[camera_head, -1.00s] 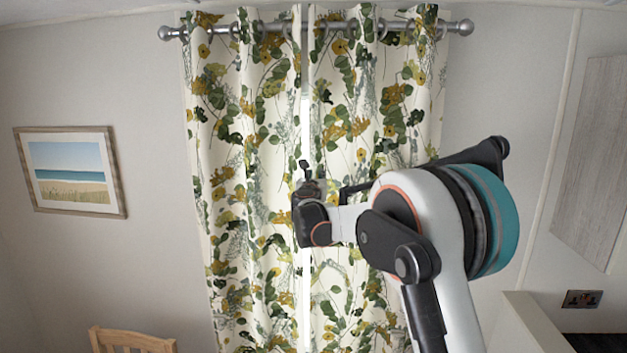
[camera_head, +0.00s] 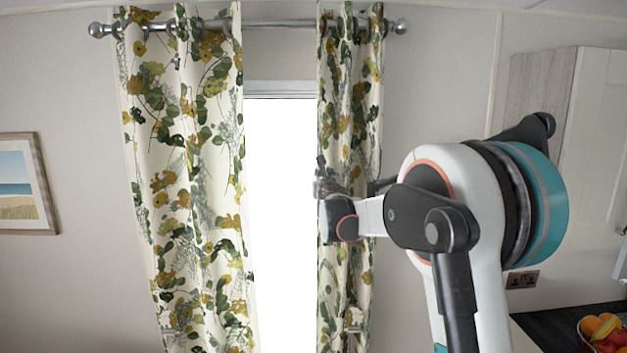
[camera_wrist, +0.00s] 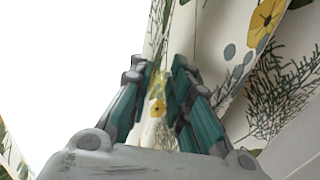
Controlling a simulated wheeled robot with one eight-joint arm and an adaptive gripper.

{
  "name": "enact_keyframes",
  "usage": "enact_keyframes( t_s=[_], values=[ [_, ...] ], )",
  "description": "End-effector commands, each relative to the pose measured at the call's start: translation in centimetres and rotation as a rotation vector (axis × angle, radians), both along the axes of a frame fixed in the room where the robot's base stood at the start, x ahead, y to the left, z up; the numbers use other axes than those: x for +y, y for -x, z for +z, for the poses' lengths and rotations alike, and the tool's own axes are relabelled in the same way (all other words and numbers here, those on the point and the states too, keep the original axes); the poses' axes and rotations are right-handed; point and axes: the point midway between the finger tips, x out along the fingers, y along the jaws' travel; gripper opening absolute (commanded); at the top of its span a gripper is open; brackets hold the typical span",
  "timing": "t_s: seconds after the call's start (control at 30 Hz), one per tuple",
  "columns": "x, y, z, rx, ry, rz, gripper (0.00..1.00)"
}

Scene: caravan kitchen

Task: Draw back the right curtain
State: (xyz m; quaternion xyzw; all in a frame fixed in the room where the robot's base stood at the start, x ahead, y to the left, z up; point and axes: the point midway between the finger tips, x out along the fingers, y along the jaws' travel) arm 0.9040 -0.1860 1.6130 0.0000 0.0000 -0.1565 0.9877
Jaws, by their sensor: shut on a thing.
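The right curtain (camera_head: 349,100) is cream with green and yellow leaves and hangs bunched at the right part of the rod. My gripper (camera_head: 322,178) is at its inner edge, about halfway down the visible cloth. In the wrist view, my gripper (camera_wrist: 162,80) is shut on the edge of the right curtain (camera_wrist: 225,50), with a fold of cloth between the fingers. The left curtain (camera_head: 180,150) hangs over the left side of the window. A wide bright gap of window (camera_head: 280,200) shows between the two curtains. My arm hides part of the right curtain's lower outer side.
A silver curtain rod (camera_head: 280,24) with round end knobs runs above. A framed beach picture (camera_head: 22,185) hangs at left. Cabinets (camera_head: 570,120), a wall socket (camera_head: 522,280) and a fruit bowl (camera_head: 605,335) on a dark counter are at right.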

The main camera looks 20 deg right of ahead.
Motion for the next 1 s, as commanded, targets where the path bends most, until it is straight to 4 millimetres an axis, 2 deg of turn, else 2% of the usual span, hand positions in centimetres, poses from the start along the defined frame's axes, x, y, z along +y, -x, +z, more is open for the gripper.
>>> enact_keyframes(
  t_s=[0.33, 0.37, 0.4, 0.43, 0.8, 1.0],
  values=[
    [-0.1, 0.0, 0.0, 0.0, 0.001, -0.001, 0.0],
    [-0.1, 0.0, 0.0, 0.0, 0.001, -0.001, 0.24],
    [-0.1, 0.0, 0.0, 0.0, 0.001, -0.001, 0.33],
    [-0.1, 0.0, 0.0, 0.0, 0.001, -0.001, 0.38],
    [0.0, 0.2, 0.0, 0.0, 0.0, 0.0, 0.38],
    [0.6, 2.1, 0.1, 0.0, 0.0, 0.0, 0.38]
  ],
)
